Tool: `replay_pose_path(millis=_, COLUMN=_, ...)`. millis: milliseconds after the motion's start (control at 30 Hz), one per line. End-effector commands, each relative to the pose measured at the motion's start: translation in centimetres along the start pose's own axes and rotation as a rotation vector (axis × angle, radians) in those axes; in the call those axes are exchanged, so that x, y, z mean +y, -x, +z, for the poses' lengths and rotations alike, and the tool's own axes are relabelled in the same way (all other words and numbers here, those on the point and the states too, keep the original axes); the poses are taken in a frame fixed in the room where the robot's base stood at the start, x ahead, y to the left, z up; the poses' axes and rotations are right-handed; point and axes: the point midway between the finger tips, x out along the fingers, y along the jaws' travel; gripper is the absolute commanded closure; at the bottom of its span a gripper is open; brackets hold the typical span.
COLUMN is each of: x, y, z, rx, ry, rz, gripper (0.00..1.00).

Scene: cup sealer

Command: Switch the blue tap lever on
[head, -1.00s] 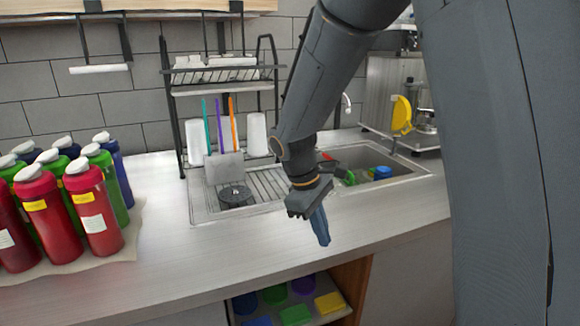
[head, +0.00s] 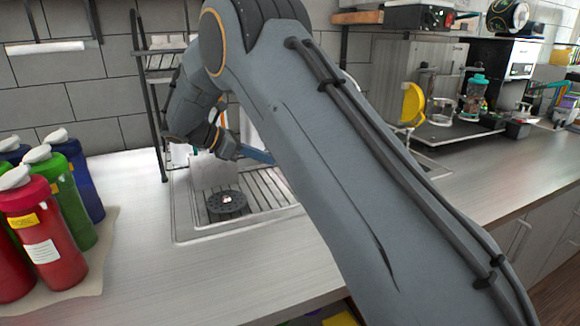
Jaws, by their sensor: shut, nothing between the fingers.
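My gripper (head: 259,156) is over the back of the sink's ribbed drainboard (head: 262,200). Its blue fingers are shut and point right. Their tips pass behind my own arm, which crosses the middle of the head view. The blue tap lever is not visible. A thin piece of the pale tap (head: 351,82) shows just past the upper edge of my arm. The rest of the tap and most of the sink basin are hidden behind the arm, so I cannot tell how far the gripper is from the lever.
Several bottles, including a red one (head: 45,240), stand on the left of the counter (head: 150,262). A black drying rack (head: 150,100) stands behind the drainboard. A round black disc (head: 227,202) lies on it.

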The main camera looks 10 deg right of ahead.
Motion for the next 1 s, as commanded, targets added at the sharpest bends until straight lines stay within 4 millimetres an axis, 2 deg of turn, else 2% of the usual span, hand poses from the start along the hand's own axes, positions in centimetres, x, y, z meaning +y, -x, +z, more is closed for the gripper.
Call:
replay_pose_path(millis=267, x=0.0, y=0.0, z=0.0, rx=0.000, ry=0.000, rz=0.000, gripper=1.00)
replay_pose_path(millis=433, x=0.0, y=-0.8, z=0.1, rx=0.000, ry=-0.001, rz=-0.001, gripper=1.00)
replay_pose_path(millis=800, x=-0.1, y=-6.8, z=0.2, rx=0.000, ry=-0.001, rz=-0.002, gripper=1.00)
replay_pose_path(millis=1000, x=-0.1, y=-9.2, z=0.1, rx=0.001, ry=-0.001, rz=0.000, gripper=1.00)
